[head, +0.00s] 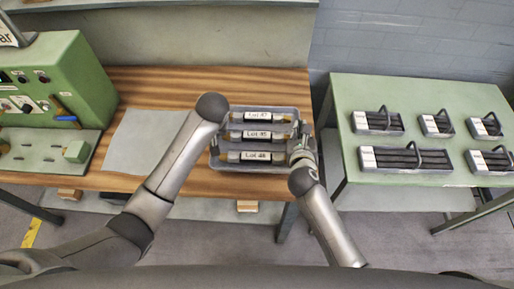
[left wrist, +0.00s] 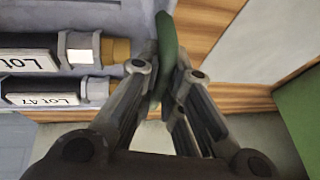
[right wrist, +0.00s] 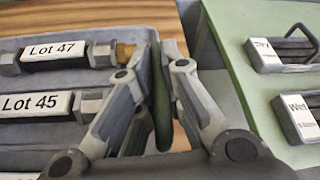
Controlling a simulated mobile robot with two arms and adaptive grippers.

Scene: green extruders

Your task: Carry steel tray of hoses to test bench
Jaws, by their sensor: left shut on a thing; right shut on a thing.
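The grey steel tray (head: 250,169) is at the right end of the wooden-topped bench (head: 160,84) in the head view. It holds three black hoses with metal ends and white labels, such as the Lot 45 hose (head: 258,135). My left gripper (left wrist: 163,72) is shut on a green handle (left wrist: 168,35) at the tray's left side; my arm hides it in the head view. My right gripper (head: 300,154) is shut on the other green handle (right wrist: 160,105) at the right side. The tray looks level; I cannot tell whether it touches the bench.
A green table (head: 430,93) stands to the right across a narrow gap, with several handled racks (head: 405,159) on it. A green control box (head: 62,75) with a fixture plate (head: 45,150) is at the left. A grey mat (head: 140,140) lies clear between.

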